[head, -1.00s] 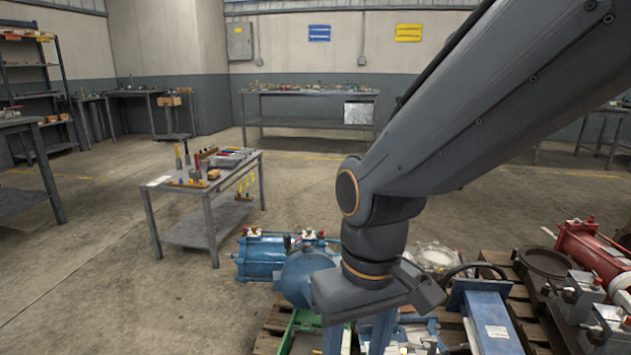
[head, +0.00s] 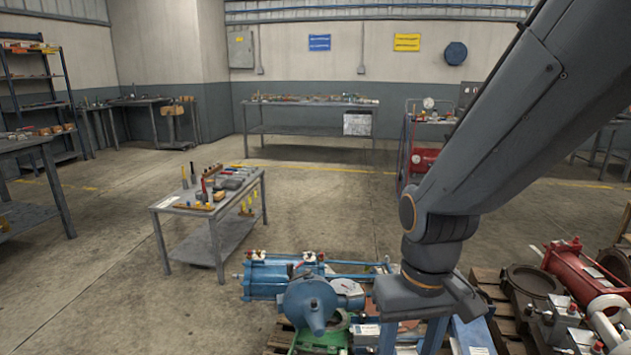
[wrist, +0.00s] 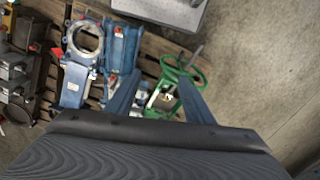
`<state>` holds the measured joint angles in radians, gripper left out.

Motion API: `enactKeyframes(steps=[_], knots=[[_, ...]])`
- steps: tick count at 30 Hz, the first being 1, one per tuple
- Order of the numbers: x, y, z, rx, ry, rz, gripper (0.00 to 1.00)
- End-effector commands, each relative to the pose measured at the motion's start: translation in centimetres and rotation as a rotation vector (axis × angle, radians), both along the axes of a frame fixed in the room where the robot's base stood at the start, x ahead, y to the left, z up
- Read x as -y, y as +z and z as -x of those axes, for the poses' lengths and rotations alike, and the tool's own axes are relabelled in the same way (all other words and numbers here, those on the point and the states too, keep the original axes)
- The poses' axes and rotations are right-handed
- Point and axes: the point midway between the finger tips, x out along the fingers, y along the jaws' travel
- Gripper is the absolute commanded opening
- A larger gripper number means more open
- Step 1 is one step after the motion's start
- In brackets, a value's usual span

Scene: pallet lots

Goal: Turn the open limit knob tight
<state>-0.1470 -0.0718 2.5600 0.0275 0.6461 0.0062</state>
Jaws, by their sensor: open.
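A blue actuator (head: 268,279) lies on the pallet left of my arm, with a rounded blue housing (head: 311,300) in front of it. Small fittings with red tops (head: 309,257) stand on it; I cannot tell which part is the open limit knob. My gripper (head: 405,338) points down right of the housing, its fingers cut off by the lower edge. In the wrist view my gripper (wrist: 162,92) is open, its fingers apart with nothing held. Between and beyond them are a green handwheel frame (wrist: 178,84) and blue equipment (wrist: 118,48).
A red cylinder (head: 580,272) and other parts lie on the pallet at right. A grey tool table (head: 190,203) stands at left, a workbench (head: 310,103) at the back. The floor between is clear.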

Motion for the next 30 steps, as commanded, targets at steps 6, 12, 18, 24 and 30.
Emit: enactKeyframes(steps=[6, 12, 18, 24, 30], knots=[[2.9, 3.9, 0.8, -0.006, -0.083, 0.008, 0.48], [4.4, 5.2, 1.1, -0.007, -0.12, 0.012, 0.48], [4.6, 5.2, 1.1, -0.007, -0.127, 0.013, 0.48], [4.6, 5.1, 1.1, -0.007, -0.127, 0.013, 0.48], [4.6, 5.1, 1.1, -0.006, -0.127, 0.013, 0.39]])
